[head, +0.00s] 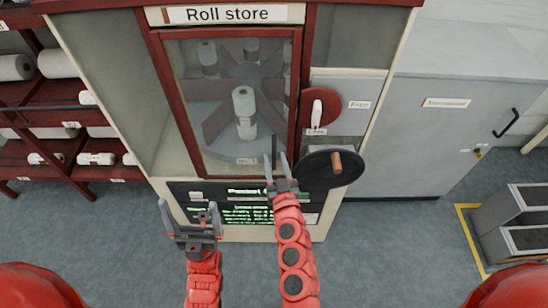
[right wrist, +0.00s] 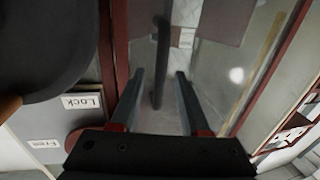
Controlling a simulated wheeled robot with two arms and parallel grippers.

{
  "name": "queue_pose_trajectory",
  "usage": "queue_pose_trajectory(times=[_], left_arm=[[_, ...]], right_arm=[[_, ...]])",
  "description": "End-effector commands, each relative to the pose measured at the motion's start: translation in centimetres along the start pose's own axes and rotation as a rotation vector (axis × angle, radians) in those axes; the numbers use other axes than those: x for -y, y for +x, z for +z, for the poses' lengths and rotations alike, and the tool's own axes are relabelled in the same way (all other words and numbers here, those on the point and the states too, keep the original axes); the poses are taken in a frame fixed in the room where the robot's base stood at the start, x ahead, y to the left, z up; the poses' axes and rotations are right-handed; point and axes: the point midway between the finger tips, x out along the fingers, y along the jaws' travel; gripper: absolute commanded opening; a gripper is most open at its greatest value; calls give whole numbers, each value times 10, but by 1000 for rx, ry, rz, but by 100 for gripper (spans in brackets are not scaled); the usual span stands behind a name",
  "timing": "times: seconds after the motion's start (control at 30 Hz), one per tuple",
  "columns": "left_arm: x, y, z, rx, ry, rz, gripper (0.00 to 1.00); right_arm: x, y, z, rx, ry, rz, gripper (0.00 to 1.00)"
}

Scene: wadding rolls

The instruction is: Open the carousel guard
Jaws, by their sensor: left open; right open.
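The carousel guard (head: 190,110) is a glazed door in a dark red frame under the "Roll store" sign, and it looks closed. Rolls stand on the carousel behind the glass. A dark upright handle bar (right wrist: 160,60) is on the guard's lower right. My right gripper (head: 276,164) is open at the bar, which shows between its fingers in the right wrist view; I cannot tell if they touch it. A red round latch (head: 327,96) with a white lever points down at the "Lock" label (head: 316,132). My left gripper (head: 190,216) is open and empty, low in front of the cabinet.
A black handwheel (head: 318,178) with a wooden knob sits right of my right gripper. A "Free" label (head: 360,105) is beside the latch. A screen panel (head: 245,212) is below the guard. Shelves of rolls (head: 60,95) stand left, a grey cabinet (head: 440,130) right.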

Motion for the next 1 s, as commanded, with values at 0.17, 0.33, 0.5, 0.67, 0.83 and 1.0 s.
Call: queue_pose_trajectory(times=[0.17, 0.33, 0.5, 0.67, 0.83, 1.0], left_arm=[[0, 0, 0, 0, 0, 0, 100], [0, 0, 0, 0, 0, 0, 100], [0, 0, 0, 0, 0, 0, 100], [0, 0, 0, 0, 0, 0, 100], [0, 0, 0, 0, 0, 0, 100], [0, 0, 0, 0, 0, 0, 100]], right_arm=[[0, 15, 0, 1, 0, 0, 46], [0, 18, 0, 1, 0, 1, 46], [0, 18, 0, 1, 0, 0, 42], [0, 18, 0, 1, -1, 1, 14], [0, 18, 0, 1, -1, 1, 0], [0, 18, 0, 1, -1, 1, 0]])
